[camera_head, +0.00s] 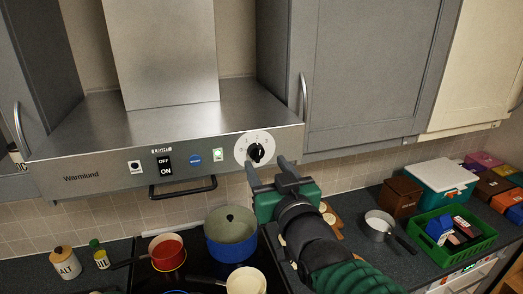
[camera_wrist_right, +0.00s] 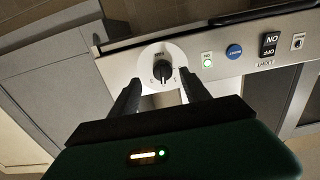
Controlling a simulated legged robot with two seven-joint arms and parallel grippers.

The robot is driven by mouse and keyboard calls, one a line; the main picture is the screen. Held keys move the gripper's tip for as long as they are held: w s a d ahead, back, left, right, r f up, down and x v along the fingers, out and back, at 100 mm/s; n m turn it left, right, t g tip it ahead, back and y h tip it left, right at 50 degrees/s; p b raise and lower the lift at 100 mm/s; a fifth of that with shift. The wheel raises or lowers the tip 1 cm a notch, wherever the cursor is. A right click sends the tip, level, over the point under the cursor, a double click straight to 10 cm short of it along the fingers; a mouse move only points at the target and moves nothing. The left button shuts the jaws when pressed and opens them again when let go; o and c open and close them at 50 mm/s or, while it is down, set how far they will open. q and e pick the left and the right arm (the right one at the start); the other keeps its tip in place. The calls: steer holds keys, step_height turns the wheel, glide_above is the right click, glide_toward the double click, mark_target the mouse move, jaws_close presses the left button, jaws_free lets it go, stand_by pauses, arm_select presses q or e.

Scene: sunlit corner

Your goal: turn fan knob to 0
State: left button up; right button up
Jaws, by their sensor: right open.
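The fan knob (camera_head: 256,152) is a black knob on a round white dial at the right end of the steel range hood's front panel. It also shows in the right wrist view (camera_wrist_right: 162,71), between and beyond the two fingers. My right gripper (camera_head: 268,169) is open just below and in front of the dial. In the right wrist view my right gripper (camera_wrist_right: 158,92) has its fingers spread, one to each side of the knob, with nothing held. The dial's numbers are too small to read surely. My left gripper is not in view.
The hood panel (camera_head: 110,175) carries an OFF/ON switch (camera_head: 164,167), a blue button (camera_head: 195,161) and a green light (camera_head: 214,154). A black handle (camera_head: 181,190) hangs below. Pots, including a blue one (camera_head: 231,240), stand on the hob. A green crate (camera_head: 452,262) stands right.

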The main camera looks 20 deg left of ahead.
mark_target(259, 158)
steer(key=p+x, duration=0.1)
steer(key=x, duration=0.3)
steer(key=shift+a, duration=0.25)
steer(key=shift+w+a, duration=0.1)
steer(key=shift+a, duration=0.15)
steer(key=shift+d, duration=0.2)
steer(key=c, duration=0.4)
jaws_close()
